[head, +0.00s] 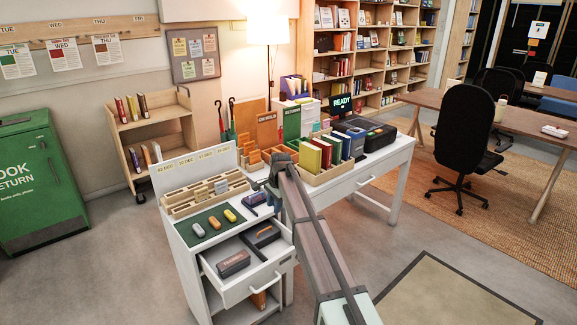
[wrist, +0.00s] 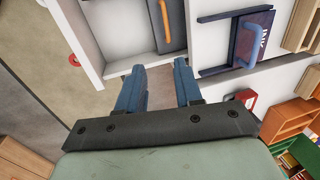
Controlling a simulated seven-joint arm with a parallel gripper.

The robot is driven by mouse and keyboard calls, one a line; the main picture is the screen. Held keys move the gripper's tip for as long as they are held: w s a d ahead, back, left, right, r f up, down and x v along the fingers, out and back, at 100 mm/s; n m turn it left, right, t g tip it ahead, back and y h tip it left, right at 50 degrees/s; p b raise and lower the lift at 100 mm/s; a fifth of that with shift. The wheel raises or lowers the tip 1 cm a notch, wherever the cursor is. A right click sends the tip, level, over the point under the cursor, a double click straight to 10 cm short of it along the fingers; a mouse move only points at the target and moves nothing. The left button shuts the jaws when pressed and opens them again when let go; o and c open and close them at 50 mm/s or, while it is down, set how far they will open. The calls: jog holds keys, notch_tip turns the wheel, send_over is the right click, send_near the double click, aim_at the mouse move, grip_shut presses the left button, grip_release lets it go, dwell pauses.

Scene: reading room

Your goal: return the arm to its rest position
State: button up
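My gripper (head: 272,184) is above the right side of the white cabinet (head: 190,262), beside the desk, with my arm reaching in from the lower right. In the wrist view my gripper (wrist: 158,72) has its two blue fingers apart, with nothing between them. Beyond the fingertips are the open drawer (wrist: 92,45) and the cabinet top. A dark case with an orange handle (wrist: 166,22) lies in the drawer.
The drawer (head: 236,288) stands pulled out, holding two dark cases. A green mat (head: 212,226) with several small blocks lies on the cabinet top. The white desk (head: 375,160) carries coloured books, sorters and a printer. A green book-return bin (head: 38,180) stands left. Floor in front is clear.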

jog(key=s+d+f+y, duration=0.1)
jog(key=d+f, duration=1)
jog(key=d, duration=0.5)
jog(key=s+d+f+n+g, duration=0.1)
jog(key=s+d+f+g, duration=0.35)
jog(key=s+f, duration=1.1)
jog(key=s+d+f+n, duration=0.15)
jog(key=s+f, duration=0.25)
jog(key=s, duration=0.4)
jog(key=s+d+f+n+h, duration=0.1)
jog(key=s+d+f, duration=0.2)
jog(key=s+f, duration=0.35)
jog(key=s+d+f+n, duration=0.1)
jog(key=s+d+f, duration=0.2)
jog(key=s, duration=0.6)
jog(key=s+d+f+n+g, duration=0.1)
jog(key=s+n+g, duration=0.1)
jog(key=s, duration=1.1)
jog(key=s+d+f+n+g+h, duration=0.1)
jog(key=s+d+n, duration=0.1)
jog(key=s, duration=1.2)
jog(key=shift+s+d+f+g+h, duration=0.15)
jog(key=shift+d+g+h, duration=0.1)
jog(key=shift+g+h, duration=0.1)
